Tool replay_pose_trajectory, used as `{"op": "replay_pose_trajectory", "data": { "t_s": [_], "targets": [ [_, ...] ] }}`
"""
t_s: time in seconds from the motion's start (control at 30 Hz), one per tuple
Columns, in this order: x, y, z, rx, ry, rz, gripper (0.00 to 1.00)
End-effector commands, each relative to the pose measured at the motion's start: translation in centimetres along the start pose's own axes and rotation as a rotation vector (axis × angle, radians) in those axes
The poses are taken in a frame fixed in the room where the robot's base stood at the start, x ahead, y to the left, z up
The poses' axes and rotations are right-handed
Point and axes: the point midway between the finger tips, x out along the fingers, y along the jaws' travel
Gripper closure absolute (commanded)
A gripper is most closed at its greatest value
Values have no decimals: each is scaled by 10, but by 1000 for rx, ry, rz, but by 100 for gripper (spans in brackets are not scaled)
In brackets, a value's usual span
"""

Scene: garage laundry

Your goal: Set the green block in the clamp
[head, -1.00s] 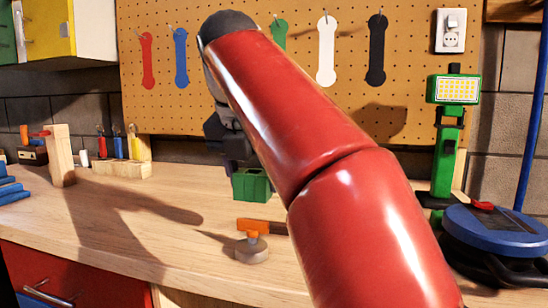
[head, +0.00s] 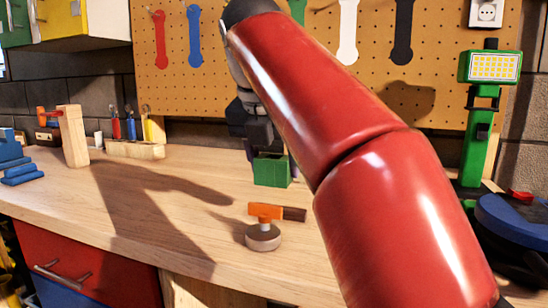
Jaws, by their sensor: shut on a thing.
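The green block (head: 271,172) is at the middle of the bench, towards the back. My gripper (head: 268,158) points down over it, with a purple finger showing at each side, and is shut on it. The arm hides part of the gripper, and I cannot tell whether the block touches the bench top. In front of the block stands an orange piece with a dark bar on a round base (head: 263,237). A wooden upright with an orange-red rod (head: 73,136) stands at the left. I cannot tell for sure which of these is the clamp.
The wooden bench top (head: 190,215) is clear left of the block. A wooden rack of small tools (head: 134,149) and blue blocks (head: 20,172) are further left. A green lamp (head: 478,140) and a blue round device (head: 510,222) stand at the right. A pegboard (head: 235,85) is behind.

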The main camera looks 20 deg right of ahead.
Motion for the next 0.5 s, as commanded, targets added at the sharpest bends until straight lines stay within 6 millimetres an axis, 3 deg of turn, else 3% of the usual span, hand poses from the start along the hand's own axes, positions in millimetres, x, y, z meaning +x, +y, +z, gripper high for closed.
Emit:
{"op": "replay_pose_trajectory", "data": {
  "t_s": [0.5],
  "targets": [
    [36,0,-16,0,0,1,72]
  ]
}}
